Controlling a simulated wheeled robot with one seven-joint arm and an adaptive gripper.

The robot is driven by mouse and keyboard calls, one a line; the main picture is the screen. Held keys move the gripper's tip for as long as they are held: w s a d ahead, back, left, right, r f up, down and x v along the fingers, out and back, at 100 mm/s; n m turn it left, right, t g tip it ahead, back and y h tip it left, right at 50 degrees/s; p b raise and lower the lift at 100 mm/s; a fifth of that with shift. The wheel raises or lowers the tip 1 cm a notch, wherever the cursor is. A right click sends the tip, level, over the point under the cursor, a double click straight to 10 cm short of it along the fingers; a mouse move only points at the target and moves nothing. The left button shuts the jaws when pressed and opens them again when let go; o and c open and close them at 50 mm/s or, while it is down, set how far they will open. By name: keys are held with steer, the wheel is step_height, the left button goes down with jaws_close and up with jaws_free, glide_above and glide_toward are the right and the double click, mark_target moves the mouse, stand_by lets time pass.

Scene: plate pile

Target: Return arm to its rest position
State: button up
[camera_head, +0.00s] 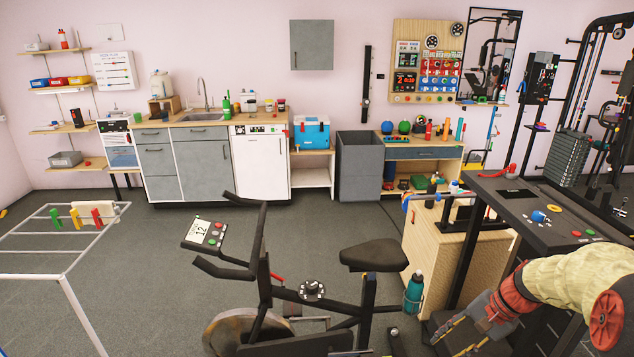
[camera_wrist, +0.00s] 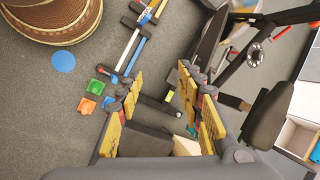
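My arm (camera_head: 570,285), with a beige sleeve and red joints, reaches in from the lower right of the head view. My gripper (camera_head: 450,335) points down and left there, low in front of the wooden cabinet. In the wrist view my gripper (camera_wrist: 155,88) shows two fingers with yellow pads, set wide apart. It is open, and I see nothing held between the pads. Floor and some dark and pale items show beyond the gap; the fingers partly hide them.
An exercise bike (camera_head: 285,290) stands left of my gripper. A wooden cabinet (camera_head: 455,255) and a dark console (camera_head: 545,210) are close to my arm. In the wrist view a woven basket (camera_wrist: 55,20) and small coloured pieces (camera_wrist: 96,87) lie on the floor. Open floor (camera_head: 150,260) lies farther left.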

steer(key=s+a+r+n+t+h+p, duration=0.1)
steer(key=s+a+r+n+t+h, duration=0.1)
steer(key=s+a+r+n, duration=0.3)
steer(key=s+a+r+n+t+h+p, duration=0.1)
steer(key=s+a+r+n, duration=0.4)
steer(key=s+a+r, duration=0.5)
steer(key=s+r+h, duration=0.1)
steer(key=s+r, duration=0.2)
steer(key=s, duration=0.2)
steer(key=shift+s+n+t+h, duration=0.2)
steer(key=shift+n+t+h, duration=0.1)
steer(key=shift+t, duration=0.1)
steer(key=shift+a, duration=0.1)
